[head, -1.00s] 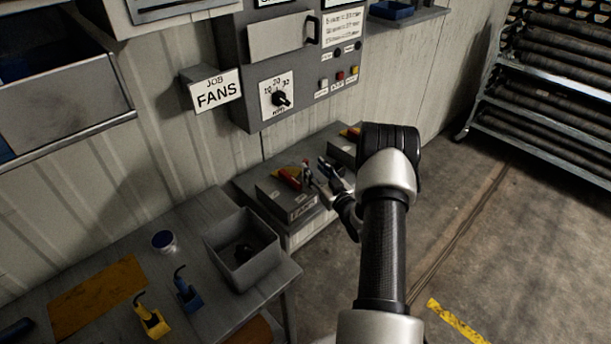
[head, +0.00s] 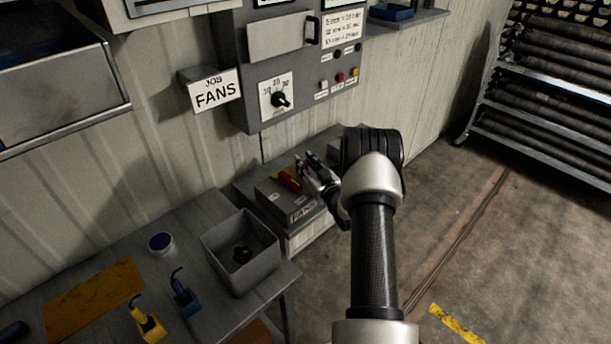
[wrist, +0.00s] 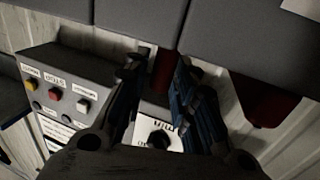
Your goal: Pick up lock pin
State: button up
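I cannot make out for certain which thing is the lock pin. A blue lock-like piece (head: 184,298) and a yellow one (head: 149,328), each with a thin dark hook, stand on the bench. A small dark item (head: 242,254) lies in the grey bin. My gripper (head: 308,163) is over the grey box marked FANS (head: 290,203), beside its red handle (head: 289,180). In the wrist view my gripper (wrist: 160,75) has its fingers apart, with a red part (wrist: 163,70) showing between them. No held object shows.
The control panel (head: 250,75) is on the wall behind. A pipe rack (head: 550,130) stands right; the floor before it is clear.

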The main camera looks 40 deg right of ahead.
grip_shut()
dwell(0.5)
